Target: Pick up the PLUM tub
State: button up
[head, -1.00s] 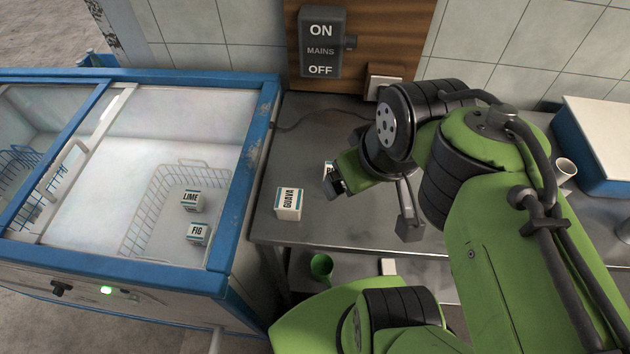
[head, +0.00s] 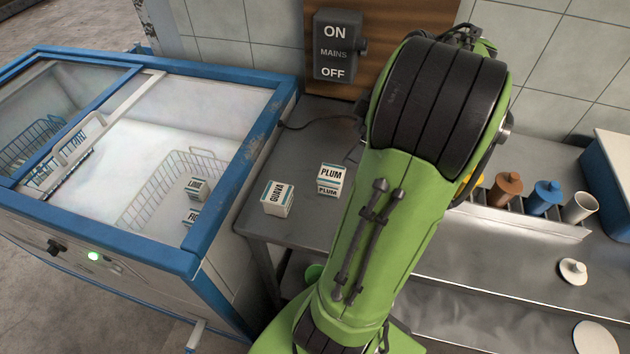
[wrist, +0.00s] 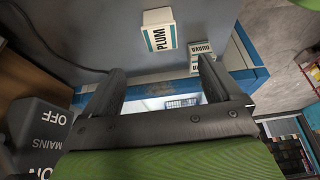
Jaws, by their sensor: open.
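The PLUM tub (head: 330,180) is a small white block with a teal stripe and black lettering. It stands on the steel bench to the right of the GUAVA tub (head: 277,198). In the head view my gripper is hidden behind my green arm. The wrist view shows my gripper (wrist: 162,66) open and empty, with its two dark fingers spread. In that view the PLUM tub (wrist: 158,30) lies beyond the fingertips, between their lines and apart from them. The GUAVA tub (wrist: 201,58) shows just past the right fingertip.
The blue-rimmed freezer (head: 190,258) is left of the bench, with LIME (head: 197,188) and FIG (head: 191,215) tubs inside. The mains switch (head: 337,47) is on the wall behind. A rack of lidded cups (head: 525,222) stands right.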

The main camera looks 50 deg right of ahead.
aim_at(332, 174)
jog(key=b+x, duration=0.7)
jog(key=x, duration=0.8)
jog(key=shift+s+f, duration=0.1)
jog(key=shift+f, duration=0.05)
